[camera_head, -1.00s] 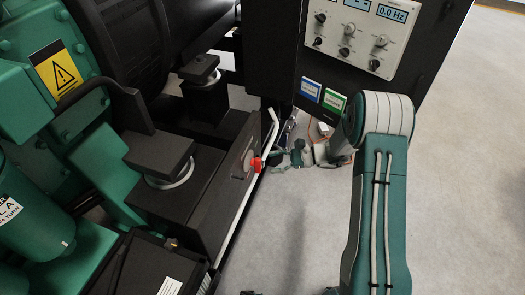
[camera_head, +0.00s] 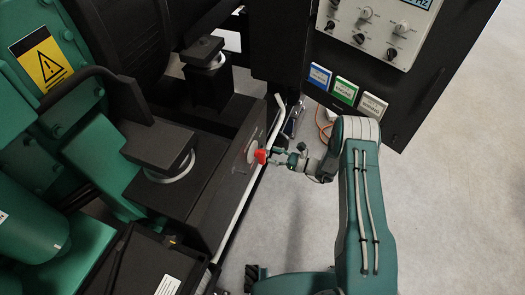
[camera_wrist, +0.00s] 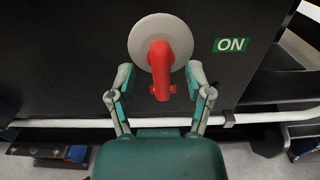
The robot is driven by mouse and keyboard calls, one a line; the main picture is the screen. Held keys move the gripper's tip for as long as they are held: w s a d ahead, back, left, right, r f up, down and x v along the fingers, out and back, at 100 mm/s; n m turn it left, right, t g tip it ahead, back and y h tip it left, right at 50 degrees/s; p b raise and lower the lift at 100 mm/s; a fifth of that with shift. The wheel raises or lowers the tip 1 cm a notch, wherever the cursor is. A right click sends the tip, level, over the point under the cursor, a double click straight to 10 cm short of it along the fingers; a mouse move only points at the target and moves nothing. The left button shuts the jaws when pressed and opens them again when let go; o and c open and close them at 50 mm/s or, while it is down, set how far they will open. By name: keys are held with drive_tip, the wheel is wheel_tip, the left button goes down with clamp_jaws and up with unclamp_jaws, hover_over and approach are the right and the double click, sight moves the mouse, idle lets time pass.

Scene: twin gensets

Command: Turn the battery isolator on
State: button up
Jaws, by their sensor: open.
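The battery isolator has a red handle (camera_wrist: 161,68) on a round pale plate (camera_wrist: 143,35), fixed to a black side panel. In the wrist view the handle points down, towards my gripper, and a green ON label (camera_wrist: 231,45) sits to the right of the plate. My gripper (camera_wrist: 160,80) is open, one finger on each side of the handle, with a visible gap at the left; contact at the right cannot be told. In the head view the red handle (camera_head: 260,156) shows at the tip of my gripper (camera_head: 270,157).
A white pipe (camera_wrist: 80,123) runs along the panel's lower edge. In the head view, a control cabinet (camera_head: 375,75) with knobs and coloured labels stands above my arm. Green and black genset parts fill the left. Pale floor (camera_head: 450,220) is open at the right.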

sight(262, 150)
drive_tip(key=x, duration=0.5)
drive_tip(key=shift+d, duration=0.1)
clamp_jaws()
